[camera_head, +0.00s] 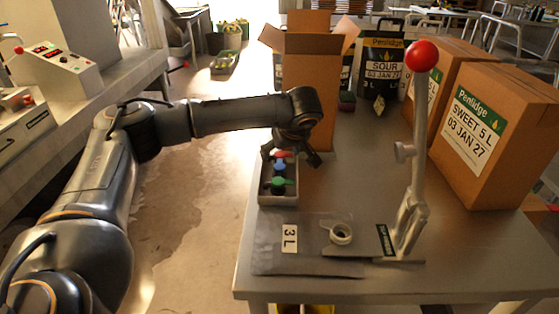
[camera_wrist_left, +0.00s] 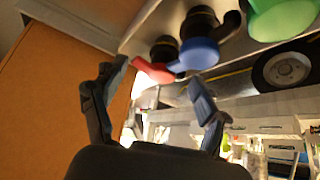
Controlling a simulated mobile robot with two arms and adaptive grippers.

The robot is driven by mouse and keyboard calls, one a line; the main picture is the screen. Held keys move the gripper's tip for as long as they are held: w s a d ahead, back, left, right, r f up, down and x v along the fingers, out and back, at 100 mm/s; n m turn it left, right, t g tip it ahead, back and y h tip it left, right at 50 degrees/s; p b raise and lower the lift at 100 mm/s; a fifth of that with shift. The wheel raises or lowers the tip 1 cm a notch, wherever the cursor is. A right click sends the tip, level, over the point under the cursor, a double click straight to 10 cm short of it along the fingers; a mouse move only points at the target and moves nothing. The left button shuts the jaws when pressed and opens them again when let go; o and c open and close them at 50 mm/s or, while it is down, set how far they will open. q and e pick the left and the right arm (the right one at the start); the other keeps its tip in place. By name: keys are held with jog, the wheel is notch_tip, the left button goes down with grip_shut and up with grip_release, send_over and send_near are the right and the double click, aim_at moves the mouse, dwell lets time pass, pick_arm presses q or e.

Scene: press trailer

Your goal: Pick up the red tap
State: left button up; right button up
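The red tap (camera_head: 280,154) is at the back of a small grey tray (camera_head: 277,200) on the table, partly hidden by my left gripper in the head view. In the left wrist view the red tap (camera_wrist_left: 153,70) shows between the fingertips, nearer the left finger. My left gripper (camera_head: 291,157) is over the back of the tray, beside the tall open carton; its fingers (camera_wrist_left: 157,75) are apart. I cannot tell whether a finger touches the tap. A blue tap (camera_head: 279,167) and a green tap (camera_head: 278,184) are in front of the red one. My right gripper is out of view.
The open carton (camera_head: 312,95) stands right behind the tray. A lever press with a red knob (camera_head: 421,56) stands at the right. A flat grey pouch (camera_head: 290,262) and a pale ring (camera_head: 341,233) are in front. Large cartons (camera_head: 500,140) fill the back right.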

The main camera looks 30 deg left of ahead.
pick_arm(q)
jog(key=c, duration=0.7)
